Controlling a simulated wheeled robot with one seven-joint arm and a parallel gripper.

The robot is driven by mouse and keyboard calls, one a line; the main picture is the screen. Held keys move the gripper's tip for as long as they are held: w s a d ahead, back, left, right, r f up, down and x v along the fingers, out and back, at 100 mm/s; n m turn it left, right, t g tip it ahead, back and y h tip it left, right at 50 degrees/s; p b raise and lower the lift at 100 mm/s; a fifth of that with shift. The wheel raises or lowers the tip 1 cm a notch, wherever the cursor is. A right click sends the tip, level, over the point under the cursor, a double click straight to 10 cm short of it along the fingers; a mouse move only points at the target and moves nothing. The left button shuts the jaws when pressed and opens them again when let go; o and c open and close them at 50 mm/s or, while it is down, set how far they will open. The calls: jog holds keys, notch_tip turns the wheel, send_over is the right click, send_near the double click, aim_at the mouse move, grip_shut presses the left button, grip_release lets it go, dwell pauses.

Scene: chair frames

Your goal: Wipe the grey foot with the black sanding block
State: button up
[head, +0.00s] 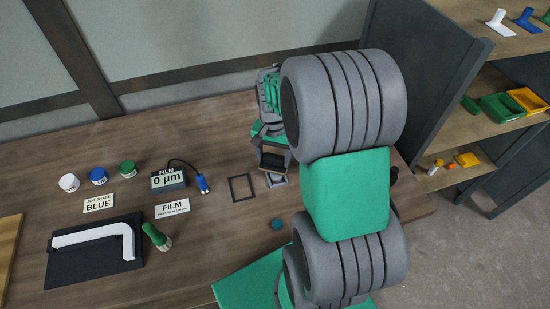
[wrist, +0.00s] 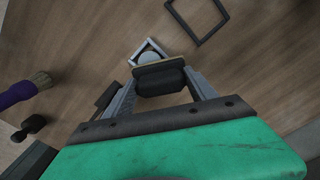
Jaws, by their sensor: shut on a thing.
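My gripper (head: 273,157) is shut on the black sanding block (wrist: 160,80), which has a tan layer along its far edge. The block also shows in the head view (head: 272,162), partly hidden by my arm. Just beyond the block in the wrist view is a light grey piece (wrist: 149,58), a rounded top inside a square outline, which looks like the grey foot. It also shows in the head view (head: 277,180), just below the block. The block overlaps its near side in the wrist view; I cannot tell whether they touch.
A thin black square frame (head: 242,188) lies left of the foot. A film gauge (head: 168,180) reads 0 µm. Farther left are several jars, cards, a green-handled brush (head: 157,237) and a white bent part (head: 95,238) on a black mat (head: 70,268). Shelves (head: 465,115) stand right.

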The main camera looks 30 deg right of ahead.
jog(key=r, duration=0.1)
jog(key=r+p, duration=0.1)
jog(key=r, duration=0.1)
jog(key=shift+s+r, duration=0.1)
jog(key=shift+s, duration=0.2)
jog(key=shift+w+d+r+p, duration=0.15)
jog(key=shift+r+p, duration=0.45)
jog(key=shift+r, duration=0.1)
jog(key=shift+r+p, duration=1.1)
jog(key=shift+r, duration=0.5)
